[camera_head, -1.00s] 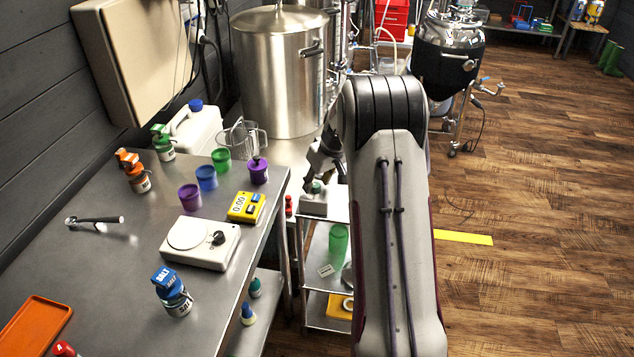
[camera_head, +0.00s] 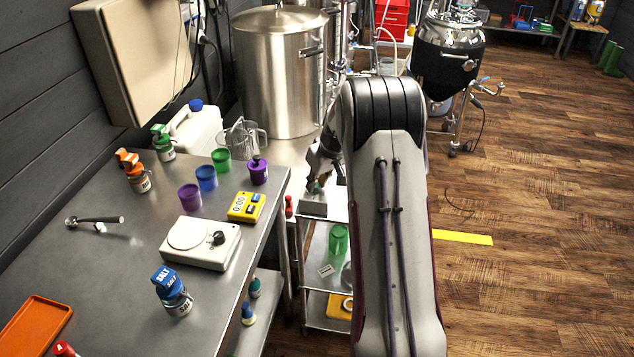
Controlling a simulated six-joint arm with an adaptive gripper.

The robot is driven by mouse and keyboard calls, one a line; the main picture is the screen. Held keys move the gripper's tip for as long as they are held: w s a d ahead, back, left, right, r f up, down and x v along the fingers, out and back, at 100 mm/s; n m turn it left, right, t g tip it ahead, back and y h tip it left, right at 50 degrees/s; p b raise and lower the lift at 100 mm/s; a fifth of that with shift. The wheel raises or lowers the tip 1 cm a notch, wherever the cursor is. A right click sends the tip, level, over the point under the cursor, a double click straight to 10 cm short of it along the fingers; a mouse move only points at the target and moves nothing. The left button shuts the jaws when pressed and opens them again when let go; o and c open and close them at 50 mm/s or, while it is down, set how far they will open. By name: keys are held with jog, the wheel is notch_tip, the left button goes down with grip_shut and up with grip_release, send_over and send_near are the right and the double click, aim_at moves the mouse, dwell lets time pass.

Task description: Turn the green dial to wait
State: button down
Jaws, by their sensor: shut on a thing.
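The green dial (camera_head: 317,188) sits on top of a small grey box (camera_head: 313,208) on the upper shelf of the cart, near the middle of the camera_head view. My gripper (camera_head: 318,178) is down at the dial from above and is shut on it. Its fingers and my arm hide much of the dial, so its pointer and any wait mark cannot be read.
A steel table (camera_head: 110,280) at left carries a white scale (camera_head: 199,245), a yellow timer (camera_head: 245,207), several coloured cups and bottles. A large steel pot (camera_head: 280,75) stands behind. A green cup (camera_head: 339,238) is on the cart's lower shelf. Floor at right is open.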

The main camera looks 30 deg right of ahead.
jog(key=shift+m+h, duration=0.3)
jog(key=shift+m, duration=0.3)
jog(key=shift+a+m+h, duration=0.15)
jog(key=shift+m+h, duration=0.45)
jog(key=shift+m, duration=1)
jog(key=shift+m+g+h, duration=0.35)
jog(key=shift+m, duration=0.8)
jog(key=shift+m+g+h, duration=0.35)
jog(key=shift+m, duration=0.8)
jog(key=shift+w+a+m+g+h, duration=0.1)
jog(key=shift+m+g+h, duration=0.25)
jog(key=shift+m, duration=0.9)
jog(key=shift+w+a+m+g+h, duration=0.15)
jog(key=shift+m+g, duration=0.3)
jog(key=shift+m, duration=0.8)
jog(key=shift+d+m+g, duration=0.1)
jog(key=shift+m+g, duration=0.5)
jog(key=shift+m, duration=1.2)
jog(key=shift+f, duration=0.1)
jog(key=c, duration=1.8)
grip_release()
jog(key=shift+c, duration=0.2)
